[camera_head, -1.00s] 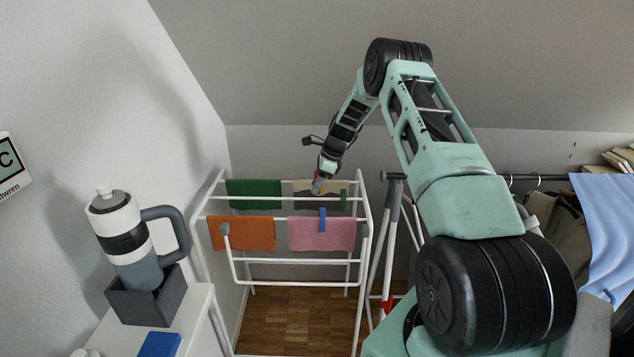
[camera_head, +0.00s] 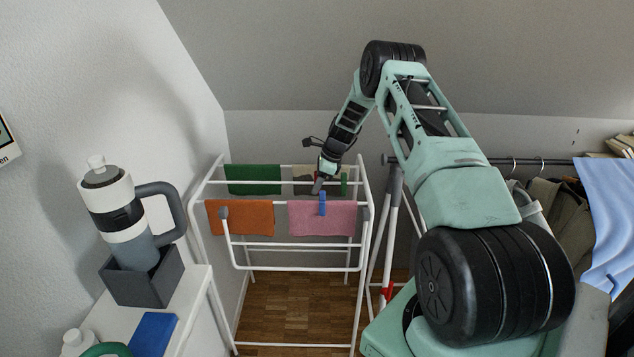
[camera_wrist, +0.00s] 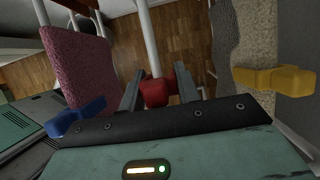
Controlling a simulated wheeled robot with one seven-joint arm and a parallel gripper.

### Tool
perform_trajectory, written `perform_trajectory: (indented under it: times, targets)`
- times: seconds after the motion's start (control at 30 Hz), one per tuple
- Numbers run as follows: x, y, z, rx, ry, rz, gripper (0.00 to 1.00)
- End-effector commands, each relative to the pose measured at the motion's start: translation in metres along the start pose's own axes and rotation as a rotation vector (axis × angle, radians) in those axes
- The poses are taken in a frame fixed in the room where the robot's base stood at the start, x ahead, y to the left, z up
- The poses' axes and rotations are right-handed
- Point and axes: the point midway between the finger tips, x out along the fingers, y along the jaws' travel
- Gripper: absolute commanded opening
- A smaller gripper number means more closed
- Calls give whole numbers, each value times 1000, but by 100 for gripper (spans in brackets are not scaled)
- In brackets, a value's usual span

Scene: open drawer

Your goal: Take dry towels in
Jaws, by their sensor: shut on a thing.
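My gripper (camera_wrist: 158,92) is shut on a red clothespin (camera_wrist: 156,92). In the head view, my gripper (camera_head: 318,186) is at the beige towel (camera_head: 302,173) on the rack's rear bar and hides part of it. A green towel (camera_head: 253,180) hangs to its left. An orange towel (camera_head: 240,217) and a pink towel (camera_head: 335,221) hang on the nearer bar. A blue clothespin (camera_head: 322,203) sits on the pink towel. A green clothespin (camera_head: 343,186) is right of my gripper. In the wrist view, a yellow clothespin (camera_wrist: 275,80) is on the towel at right. I cannot tell whether the red clothespin touches a bar.
The white drying rack (camera_head: 215,185) stands on a wood floor. At left, a white table (camera_head: 195,300) holds a tumbler (camera_head: 125,215) in a grey box (camera_head: 150,282) and a blue item (camera_head: 152,333). Clothes, including a light blue cloth (camera_head: 608,215), hang at right.

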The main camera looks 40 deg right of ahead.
Motion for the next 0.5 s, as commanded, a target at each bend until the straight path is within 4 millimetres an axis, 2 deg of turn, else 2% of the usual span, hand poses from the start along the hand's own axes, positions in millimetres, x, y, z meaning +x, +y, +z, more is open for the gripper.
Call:
perform_trajectory:
  times: [0.3, 0.33, 0.4, 0.43, 0.5]
  targets:
    - [2, 0, 0, 0, 0, 0, 11]
    - [2, 0, 0, 0, 0, 0, 35]
    - [2, 0, 0, 0, 0, 0, 55]
    - [2, 0, 0, 0, 0, 0, 58]
    - [2, 0, 0, 0, 0, 0, 58]
